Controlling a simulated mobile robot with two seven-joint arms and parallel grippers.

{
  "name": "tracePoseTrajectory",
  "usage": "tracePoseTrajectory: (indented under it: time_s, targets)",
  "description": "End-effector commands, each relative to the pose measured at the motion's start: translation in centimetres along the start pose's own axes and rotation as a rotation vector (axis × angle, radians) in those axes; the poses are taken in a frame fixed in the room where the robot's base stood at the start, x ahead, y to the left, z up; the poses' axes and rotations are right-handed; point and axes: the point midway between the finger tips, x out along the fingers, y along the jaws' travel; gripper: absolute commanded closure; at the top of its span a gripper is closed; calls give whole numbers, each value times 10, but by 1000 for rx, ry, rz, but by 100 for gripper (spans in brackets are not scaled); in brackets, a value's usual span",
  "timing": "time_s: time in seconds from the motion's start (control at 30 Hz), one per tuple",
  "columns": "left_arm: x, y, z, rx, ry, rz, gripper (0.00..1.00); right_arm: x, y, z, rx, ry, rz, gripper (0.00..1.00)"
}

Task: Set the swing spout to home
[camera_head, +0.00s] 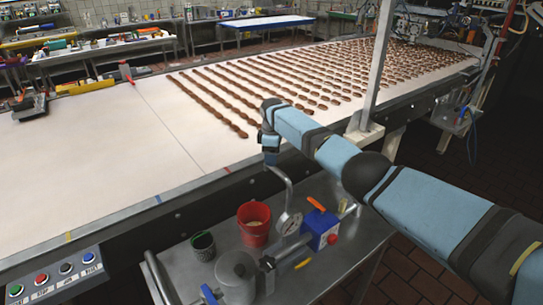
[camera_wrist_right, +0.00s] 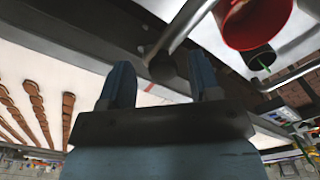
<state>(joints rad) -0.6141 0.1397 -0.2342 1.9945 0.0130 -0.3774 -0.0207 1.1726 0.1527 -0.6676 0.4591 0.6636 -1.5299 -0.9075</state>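The swing spout (camera_head: 289,191) is a curved metal tube rising from the depositor (camera_head: 287,254) on the steel cart. Its upper end reaches toward the conveyor edge, where my right gripper (camera_head: 270,160) hides part of it. In the right wrist view the spout (camera_wrist_right: 189,27) comes down from the top, and its dark round end lies near the gap between my fingertips. My right gripper (camera_wrist_right: 161,78) has its two blue fingers apart, one to each side of that end. I cannot tell whether they touch it. My left gripper is not in view.
A red bucket (camera_head: 254,225), a dark cup (camera_head: 203,246) and a grey lidded pot (camera_head: 236,275) stand on the cart (camera_head: 337,262). The white conveyor (camera_head: 110,150) carries rows of brown biscuits (camera_head: 215,105). A button panel (camera_head: 57,280) sits at bottom left. A post (camera_head: 378,65) rises beyond my right arm.

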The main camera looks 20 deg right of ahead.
Motion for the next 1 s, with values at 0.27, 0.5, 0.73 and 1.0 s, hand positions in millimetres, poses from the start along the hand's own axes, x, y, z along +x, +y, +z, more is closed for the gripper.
tracePoseTrajectory:
  time_s: [0.27,0.5,0.73,1.0]
  targets:
    - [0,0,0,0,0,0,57,-1,-1,-1,-2,1,-2,43]
    - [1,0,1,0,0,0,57,-33,-1,-1,-4,2,1,43]
    - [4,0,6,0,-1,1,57,-87,0,0,-2,3,1,43]
    - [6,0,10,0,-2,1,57,-129,0,0,-1,0,-1,43]
